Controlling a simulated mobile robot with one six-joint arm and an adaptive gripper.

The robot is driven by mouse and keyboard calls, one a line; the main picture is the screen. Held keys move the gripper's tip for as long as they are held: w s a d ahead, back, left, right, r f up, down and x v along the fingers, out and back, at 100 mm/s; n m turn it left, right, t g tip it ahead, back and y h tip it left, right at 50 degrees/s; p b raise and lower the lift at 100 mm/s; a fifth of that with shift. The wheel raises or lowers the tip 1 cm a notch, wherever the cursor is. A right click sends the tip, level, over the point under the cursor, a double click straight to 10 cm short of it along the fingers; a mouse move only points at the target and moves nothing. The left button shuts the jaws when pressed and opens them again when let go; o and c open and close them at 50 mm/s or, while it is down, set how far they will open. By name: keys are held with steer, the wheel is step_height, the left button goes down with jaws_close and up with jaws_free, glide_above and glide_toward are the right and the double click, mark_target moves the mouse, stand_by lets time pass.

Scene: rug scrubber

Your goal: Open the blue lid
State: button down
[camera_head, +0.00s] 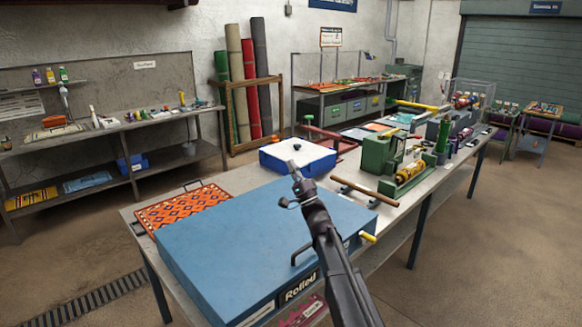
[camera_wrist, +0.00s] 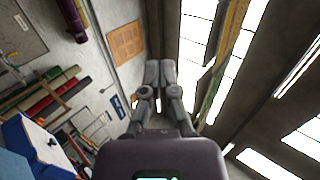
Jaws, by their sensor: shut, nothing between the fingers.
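The wide blue lid (camera_head: 240,235) lies flat and looks closed on a box labelled "Rolled" at the near end of the long workbench. A dark handle (camera_head: 300,254) sits at its front right edge, with a yellow piece (camera_head: 367,237) at the right corner. My gripper (camera_head: 293,168) is raised above the lid's far right part, apart from it, with my arm crossing in front of the lid's right side. In the wrist view my gripper (camera_wrist: 159,72) points up toward the ceiling, its fingers together and empty.
A white-topped blue box (camera_head: 300,158) with a dark knob stands behind the lid. An orange patterned rug piece (camera_head: 183,208) lies at the left. A brown roller bar (camera_head: 365,192) and a green machine (camera_head: 378,152) stand to the right. Open floor surrounds the workbench.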

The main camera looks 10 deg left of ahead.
steer(key=c, duration=0.6)
jaws_free()
steer(key=shift+w+d+f, duration=0.1)
steer(key=shift+d, duration=0.05)
steer(key=w+d+f+m+t+h, duration=0.35)
steer(key=d+f+h, duration=0.45)
steer(key=d+h, duration=0.5)
steer(key=s+d+f+n+g+h, duration=0.1)
steer(key=s+d+f+g+h, duration=0.1)
steer(key=d+f+g+h, duration=0.3)
steer(key=s+d+f+n+g+h, duration=0.1)
steer(key=s+d+f+h, duration=0.2)
steer(key=f, duration=0.4)
steer(key=s+d+f+n+g, duration=0.3)
steer(key=s+f+g, duration=0.1)
steer(key=s, duration=0.5)
steer(key=s+d+f+n+g, duration=0.3)
steer(key=s+f+g, duration=0.1)
steer(key=s, duration=0.6)
steer(key=s+d+f+n+g+h, duration=0.1)
steer(key=s+d+f+n+g, duration=0.2)
steer(key=s+g, duration=0.3)
steer(key=s+f, duration=0.1)
steer(key=s, duration=0.2)
steer(key=shift+s+f+g, duration=0.35)
steer(key=shift+s, duration=0.05)
